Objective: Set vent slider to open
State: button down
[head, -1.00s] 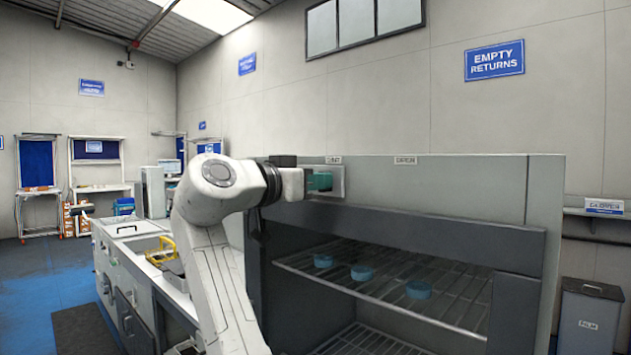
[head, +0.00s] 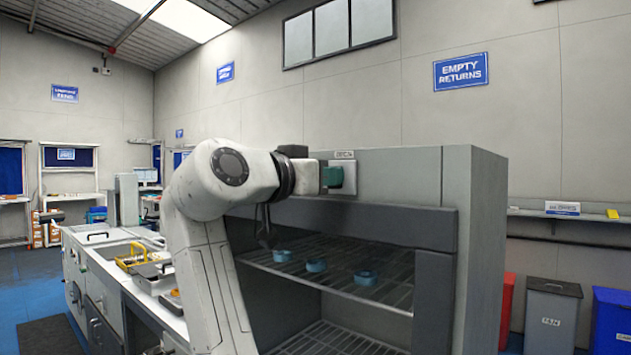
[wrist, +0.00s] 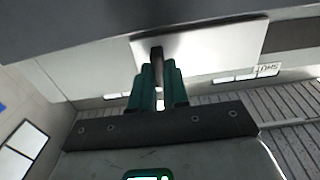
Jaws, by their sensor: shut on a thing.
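The vent slider is a pale flat plate (head: 350,178) with a dark upright tab (wrist: 157,54), high on the front of the grey cabinet. My gripper (head: 332,177) has teal fingers and is shut on the tab, as the wrist view (wrist: 158,88) shows. The plate sits below a small label (head: 345,155), whose word is too small to read surely. My wrist hides the cabinet front left of the plate in the head view.
A dark bar (head: 400,225) runs below the plate. A bench with a yellow-handled tray (head: 130,260) stands left; bins (head: 552,312) stand right.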

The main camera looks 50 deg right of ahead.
jog(key=shift+s, duration=0.3)
jog(key=c, duration=1.1)
grip_release()
jog(key=shift+s, duration=0.1)
jog(key=a+b, duration=0.2)
jog(key=a, duration=0.8)
jog(key=shift+s+a, duration=0.15)
jog(key=shift+a, duration=0.25)
